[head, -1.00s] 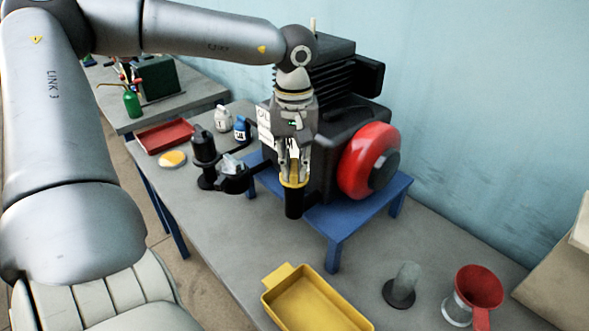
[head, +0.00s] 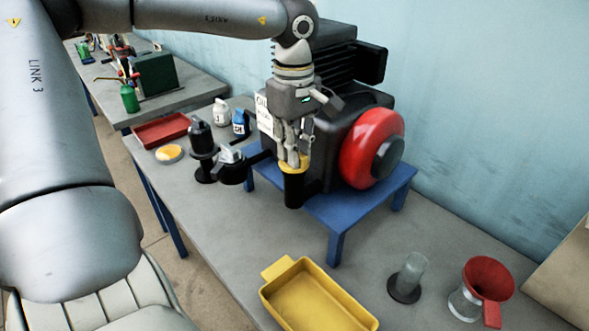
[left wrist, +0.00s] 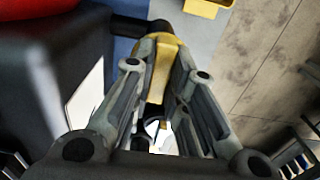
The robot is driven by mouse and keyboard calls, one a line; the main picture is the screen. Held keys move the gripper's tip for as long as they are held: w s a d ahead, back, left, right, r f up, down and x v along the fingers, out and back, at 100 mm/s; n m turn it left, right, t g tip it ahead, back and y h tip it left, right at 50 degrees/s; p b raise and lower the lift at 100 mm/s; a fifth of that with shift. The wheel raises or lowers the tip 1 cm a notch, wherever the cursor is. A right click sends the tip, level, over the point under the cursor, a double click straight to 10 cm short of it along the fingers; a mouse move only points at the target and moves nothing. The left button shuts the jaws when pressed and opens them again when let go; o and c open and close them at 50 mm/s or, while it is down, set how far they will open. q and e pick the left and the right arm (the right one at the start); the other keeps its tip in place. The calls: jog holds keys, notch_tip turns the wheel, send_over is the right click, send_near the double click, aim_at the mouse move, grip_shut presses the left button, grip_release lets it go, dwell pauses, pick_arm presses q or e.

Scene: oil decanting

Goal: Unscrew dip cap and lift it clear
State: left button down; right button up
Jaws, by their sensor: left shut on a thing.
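The yellow dip cap (head: 291,166) sits at the top of a short black filler neck (head: 294,190) on the front of the dark machine. My left gripper (head: 292,157) points down from above and is shut on the cap, its fingers partly hiding it. I see no clear gap between cap and neck. In the left wrist view the yellow cap (left wrist: 164,68) shows between the two fingers (left wrist: 160,85), with the black neck behind it. My right gripper is not in view.
The machine (head: 325,135) with its red wheel (head: 366,147) stands on a blue stand (head: 345,215). Black fittings (head: 203,155) stand to its left. A yellow tray (head: 282,268), a clear cylinder (head: 411,272) and a red funnel (head: 488,277) are in front. Bare bench lies between.

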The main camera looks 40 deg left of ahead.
pick_arm(q)
jog(key=shift+r, duration=0.25)
jog(key=shift+r+p, duration=0.65)
jog(key=shift+r, duration=0.1)
jog(key=shift+r, duration=0.1)
notch_tip(320, 180, up, 12)
jog(key=p, duration=0.9)
jog(key=shift+r, duration=0.15)
